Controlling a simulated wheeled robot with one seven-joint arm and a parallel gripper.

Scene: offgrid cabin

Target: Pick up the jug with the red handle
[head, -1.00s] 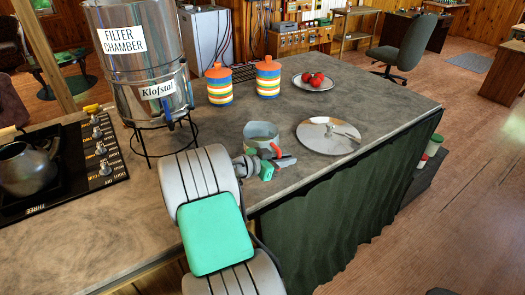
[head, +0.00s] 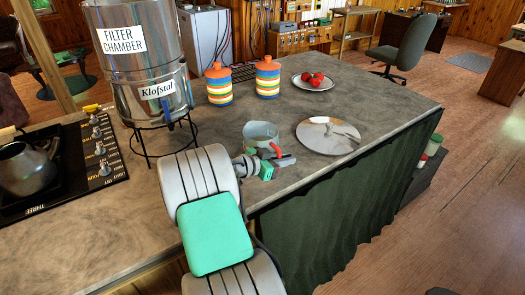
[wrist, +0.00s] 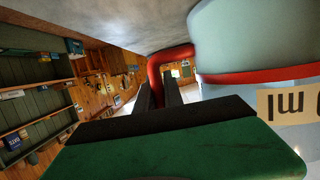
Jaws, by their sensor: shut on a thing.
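The jug (head: 261,131) is a pale blue-grey cylinder with a red handle (head: 276,149), on the counter's right part in the head view. In the wrist view the jug body (wrist: 255,45) fills the upper right, with a red band and a label reading "ml". Its red handle (wrist: 170,57) reaches to between the dark fingers. My gripper (head: 283,159) is at the handle, on the jug's near side, and is shut on it. In the wrist view my gripper (wrist: 160,100) shows its two fingers either side of the handle. I cannot tell whether the jug touches the counter.
A round metal lid (head: 328,137) lies close to the right of the jug. Two striped canisters (head: 219,86) and a plate of red fruit (head: 314,83) stand behind. A large steel filter (head: 140,70) on a stand and a stove with a kettle (head: 28,168) are at left.

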